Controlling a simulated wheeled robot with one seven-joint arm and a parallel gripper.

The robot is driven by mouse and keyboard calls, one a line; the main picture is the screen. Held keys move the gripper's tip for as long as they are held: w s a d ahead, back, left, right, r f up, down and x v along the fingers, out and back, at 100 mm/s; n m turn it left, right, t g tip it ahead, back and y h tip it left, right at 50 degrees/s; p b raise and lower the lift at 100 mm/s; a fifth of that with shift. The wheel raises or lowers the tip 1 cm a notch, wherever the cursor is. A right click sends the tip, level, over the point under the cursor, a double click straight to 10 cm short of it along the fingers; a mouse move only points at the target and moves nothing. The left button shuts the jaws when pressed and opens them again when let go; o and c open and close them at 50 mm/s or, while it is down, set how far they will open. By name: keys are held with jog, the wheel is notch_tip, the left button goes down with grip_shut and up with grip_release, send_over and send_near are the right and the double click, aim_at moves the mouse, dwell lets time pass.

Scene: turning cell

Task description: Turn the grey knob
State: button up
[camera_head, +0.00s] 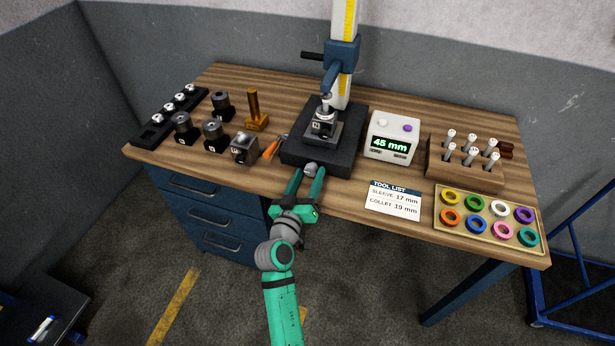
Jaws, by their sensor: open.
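A small grey knob (311,170) sits at the front face of the black base (303,157) of the measuring stand. My gripper (312,174) is at the front edge of the workbench, with its two green fingers open and spread to either side of the knob. I cannot tell whether the fingers touch the knob. A dark block with a light metal top (322,127) stands on the base, under the blue measuring head (340,55).
A white display box (392,138) reading "45 mm" stands right of the base. A tool list card (393,200), a tray of coloured rings (455,222) and a wooden holder (463,174) lie further right. Several dark tool blocks (213,136) stand left, with an orange-handled tool (271,149) nearer.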

jog(key=shift+s, duration=0.1)
jog(key=v, duration=1)
jog(key=shift+s, duration=0.3)
jog(key=shift+w+a, duration=0.1)
